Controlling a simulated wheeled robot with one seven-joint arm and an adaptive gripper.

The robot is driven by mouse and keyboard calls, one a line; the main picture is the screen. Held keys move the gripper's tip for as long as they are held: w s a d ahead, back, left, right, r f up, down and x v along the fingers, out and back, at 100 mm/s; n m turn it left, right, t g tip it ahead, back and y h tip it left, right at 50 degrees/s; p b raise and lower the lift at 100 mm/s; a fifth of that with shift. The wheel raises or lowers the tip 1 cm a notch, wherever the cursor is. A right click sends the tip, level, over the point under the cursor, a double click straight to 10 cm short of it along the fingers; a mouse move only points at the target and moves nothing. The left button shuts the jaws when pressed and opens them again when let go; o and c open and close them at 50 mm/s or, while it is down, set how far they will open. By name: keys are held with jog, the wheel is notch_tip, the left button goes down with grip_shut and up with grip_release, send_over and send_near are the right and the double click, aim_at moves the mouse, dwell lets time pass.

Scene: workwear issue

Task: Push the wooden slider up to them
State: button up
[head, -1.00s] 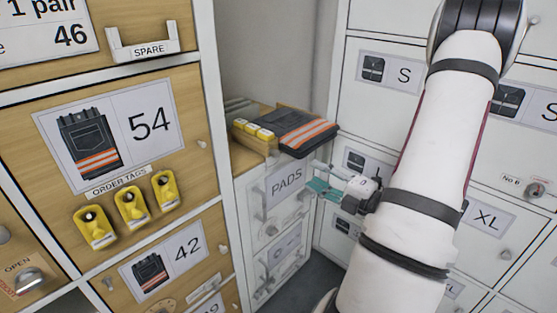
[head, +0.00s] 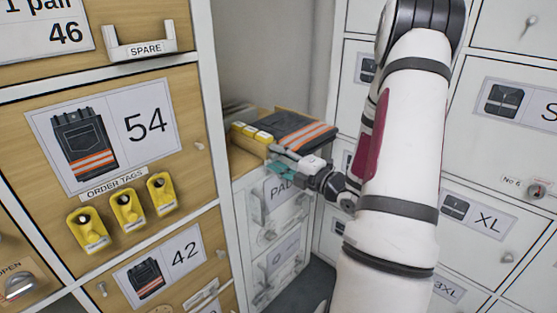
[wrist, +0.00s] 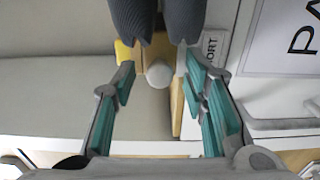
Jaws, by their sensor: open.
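A wooden block with several yellow-and-white pieces on top, which looks like the wooden slider (head: 247,144), sits on the wooden ledge. Folded dark trousers (head: 292,126) with orange and pale stripes lie just right of it. My gripper (head: 278,161) is at the ledge's front edge, right of the block and in front of the trousers. It is open. In the wrist view, a round pale knob (wrist: 158,74) and yellow and wooden parts show beyond and between the teal finger pads. Nothing is held. I cannot tell whether the gripper touches anything.
Two dark grey ribbed shapes (wrist: 185,20) hang into the top of the wrist view; I cannot tell what they are. Below the ledge is the white PADS drawer (head: 284,190). White lockers (head: 500,215) stand right, and a wooden cabinet with yellow order tags (head: 128,209) stands left.

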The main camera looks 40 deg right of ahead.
grip_shut()
jog(key=shift+d, duration=0.1)
jog(key=shift+d+b, duration=0.4)
jog(key=shift+b, duration=0.25)
grip_release()
